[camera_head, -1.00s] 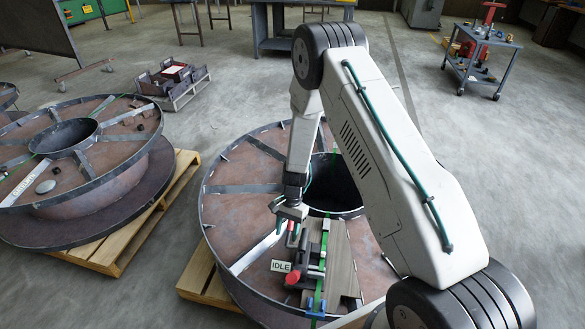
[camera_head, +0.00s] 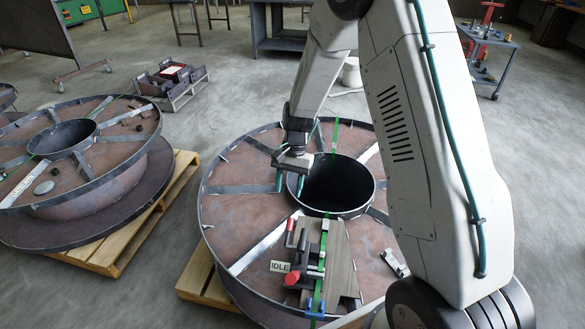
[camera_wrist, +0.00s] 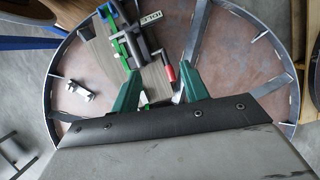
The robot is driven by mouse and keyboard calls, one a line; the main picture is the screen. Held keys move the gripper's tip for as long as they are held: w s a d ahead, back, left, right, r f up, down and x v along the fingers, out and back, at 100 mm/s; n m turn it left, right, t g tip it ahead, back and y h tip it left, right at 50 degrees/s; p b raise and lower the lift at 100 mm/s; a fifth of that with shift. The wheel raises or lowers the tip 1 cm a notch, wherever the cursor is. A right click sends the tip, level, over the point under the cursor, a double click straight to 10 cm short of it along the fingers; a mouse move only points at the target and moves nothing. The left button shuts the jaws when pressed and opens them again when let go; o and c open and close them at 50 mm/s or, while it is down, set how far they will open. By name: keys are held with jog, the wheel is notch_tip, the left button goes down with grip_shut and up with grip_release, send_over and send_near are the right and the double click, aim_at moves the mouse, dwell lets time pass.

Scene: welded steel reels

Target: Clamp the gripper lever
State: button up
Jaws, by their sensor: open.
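In the wrist view a red grip (camera_wrist: 170,73) is at upper middle, between and slightly beyond the fingertips. My gripper (camera_head: 290,183) is open and empty, above the reel beside its central hole, apart from the clamp. Its green fingers also show in the wrist view (camera_wrist: 159,70). Whether the lever is fully closed cannot be told.
The reel (camera_head: 228,190) rests on a wooden pallet (camera_head: 203,280). A second reel (camera_head: 130,165) on a pallet stands at left. A small metal bracket (camera_head: 397,263) lies right of the clamp. A tool cart (camera_head: 490,50) is at back right. Open floor lies behind the reel.

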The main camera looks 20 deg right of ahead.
notch_tip(320, 180, up, 9)
jog(key=s+n, duration=0.1)
jog(key=s, duration=0.2)
jog(key=shift+n+t, duration=0.3)
jog(key=shift+n, duration=0.1)
jog(key=shift+a, duration=0.1)
jog(key=s+d+r+n+t+h, duration=0.1)
jog(key=s+r+n, duration=0.2)
jog(key=s+r, duration=0.7)
jog(key=s+r+n+t+h, duration=0.1)
jog(key=s+r+n+t, duration=0.1)
jog(key=s+r, duration=0.8)
jog(key=shift+s+d+n+h, duration=0.4)
jog(key=shift+s+n, duration=0.4)
jog(key=shift+s, duration=3.25)
